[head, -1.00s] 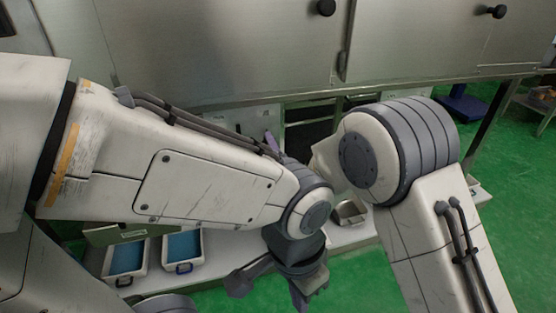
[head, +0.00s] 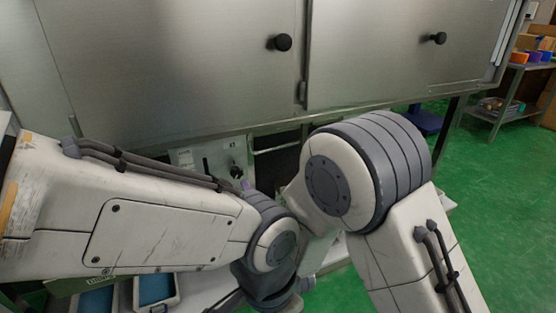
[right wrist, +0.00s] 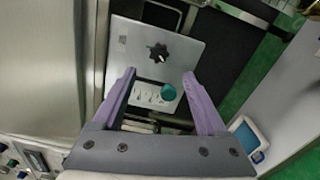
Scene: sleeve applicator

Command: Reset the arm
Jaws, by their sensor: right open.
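My right gripper (right wrist: 159,74) is open and empty in the right wrist view, its two purple fingers spread apart. Beyond the fingers is a grey metal panel (right wrist: 135,45) with a black star-shaped knob (right wrist: 158,53) and a teal round knob (right wrist: 168,91). In the head view my left arm comes in from the left and my right arm from the right, and they overlap near the bottom middle. A small purple tip shows just above my left arm; most of my right gripper is hidden behind that arm. My left gripper's fingers are not visible.
A large steel cabinet (head: 180,65) with black door knobs (head: 283,42) spans the back. A small panel with a knob (head: 210,157) is below it. Blue-filled trays (head: 157,288) lie at the lower left. A shelf with coloured bins (head: 510,105) stands at the right, beyond open green floor.

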